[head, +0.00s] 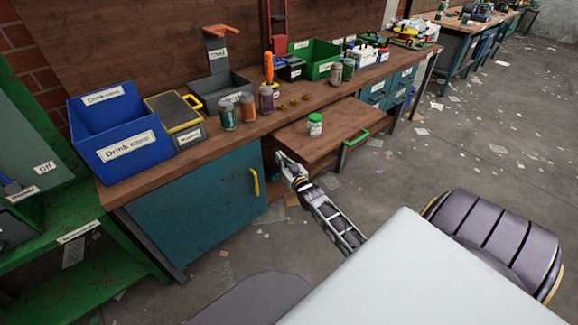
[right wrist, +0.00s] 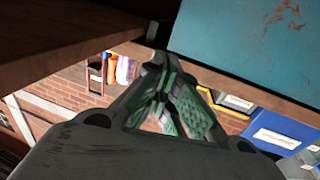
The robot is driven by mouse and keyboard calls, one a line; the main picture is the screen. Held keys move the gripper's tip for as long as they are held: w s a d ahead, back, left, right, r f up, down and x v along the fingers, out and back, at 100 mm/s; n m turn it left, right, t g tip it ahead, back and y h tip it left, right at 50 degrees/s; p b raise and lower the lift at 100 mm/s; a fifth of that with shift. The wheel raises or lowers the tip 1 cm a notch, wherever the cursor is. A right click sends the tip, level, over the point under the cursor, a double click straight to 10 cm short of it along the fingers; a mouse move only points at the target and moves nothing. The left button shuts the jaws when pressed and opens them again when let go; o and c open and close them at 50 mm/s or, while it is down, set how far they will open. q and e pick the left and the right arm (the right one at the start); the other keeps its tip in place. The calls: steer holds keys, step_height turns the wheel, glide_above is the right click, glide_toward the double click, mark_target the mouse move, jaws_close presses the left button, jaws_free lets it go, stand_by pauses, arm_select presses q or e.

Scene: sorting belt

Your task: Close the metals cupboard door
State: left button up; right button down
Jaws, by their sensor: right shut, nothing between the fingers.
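The cupboard door (head: 195,208) is a worn teal panel with a yellow handle (head: 255,183) near its right edge, under the left part of the wooden workbench. It runs nearly in line with the bench front; I cannot tell whether it is fully shut. A teal panel (right wrist: 250,45), likely this door, fills the upper right of the right wrist view. My right gripper (head: 281,158) is just right of the door, beside the pull-out board. Its fingers (right wrist: 160,70) are together and empty. A gap shows between gripper and handle. My left gripper is not in view.
A pulled-out wooden board (head: 320,132) with a green handle and a green-lidded jar (head: 315,125) juts out by my right arm. A blue bin (head: 118,135), cans and a green bin (head: 315,60) stand on the bench. A green rack (head: 75,240) stands left; floor ahead is open.

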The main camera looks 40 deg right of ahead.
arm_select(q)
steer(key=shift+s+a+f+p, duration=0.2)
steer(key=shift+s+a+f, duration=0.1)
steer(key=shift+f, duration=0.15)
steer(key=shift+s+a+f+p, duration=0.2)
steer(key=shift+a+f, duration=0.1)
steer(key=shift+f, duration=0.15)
arm_select(e)
steer(key=s, duration=0.5)
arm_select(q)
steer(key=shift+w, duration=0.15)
